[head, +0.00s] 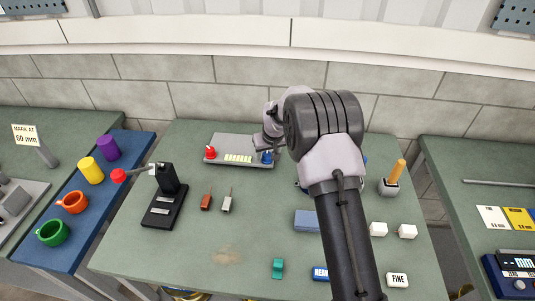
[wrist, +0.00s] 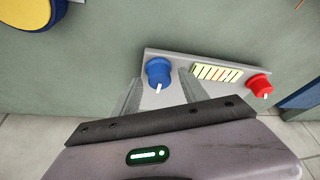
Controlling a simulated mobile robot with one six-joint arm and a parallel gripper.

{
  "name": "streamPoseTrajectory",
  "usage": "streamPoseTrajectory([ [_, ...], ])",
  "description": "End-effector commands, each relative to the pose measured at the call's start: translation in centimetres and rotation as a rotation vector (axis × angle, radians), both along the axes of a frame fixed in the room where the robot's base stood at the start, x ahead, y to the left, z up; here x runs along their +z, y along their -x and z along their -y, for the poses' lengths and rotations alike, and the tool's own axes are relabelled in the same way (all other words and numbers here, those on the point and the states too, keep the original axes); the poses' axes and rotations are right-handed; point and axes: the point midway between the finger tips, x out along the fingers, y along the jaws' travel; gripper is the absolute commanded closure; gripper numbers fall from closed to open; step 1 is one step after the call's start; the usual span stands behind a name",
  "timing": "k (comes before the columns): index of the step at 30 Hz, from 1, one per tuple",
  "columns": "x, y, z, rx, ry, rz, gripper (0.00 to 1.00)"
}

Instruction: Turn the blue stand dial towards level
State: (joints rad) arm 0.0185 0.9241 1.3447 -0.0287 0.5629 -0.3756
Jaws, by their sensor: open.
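The blue dial (wrist: 157,70) stands on one end of a grey panel (wrist: 205,60). A small white pointer shows on its near side. In the head view the blue dial (head: 267,158) is at the panel's right end, partly hidden by my arm. My gripper (wrist: 161,82) is open, with one finger on each side of the blue dial. I cannot tell whether the fingers touch it. The red dial (wrist: 260,85) is at the panel's other end, also with a white pointer. A strip of pale yellow bars (wrist: 216,72) lies between the dials.
A black stand (head: 167,200) with a red-ended lever is left of the panel. Two small tools (head: 217,201) lie in front. A blue block (head: 307,220), white blocks (head: 378,229) and a wooden-handled tool (head: 393,178) are right. My arm hides part of the table.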

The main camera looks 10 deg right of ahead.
Motion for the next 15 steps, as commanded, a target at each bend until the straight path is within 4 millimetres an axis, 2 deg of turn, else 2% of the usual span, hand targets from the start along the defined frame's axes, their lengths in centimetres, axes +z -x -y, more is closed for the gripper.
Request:
streamPoseTrajectory([
  [5,0.04,0.01,0.0,0.0,0.0,0.0,0.5],
  [12,0.06,0.02,0.0,0.0,0.0,0.0,0.98],
  [15,0.05,0.03,0.0,0.0,0.0,0.0,1.0],
])
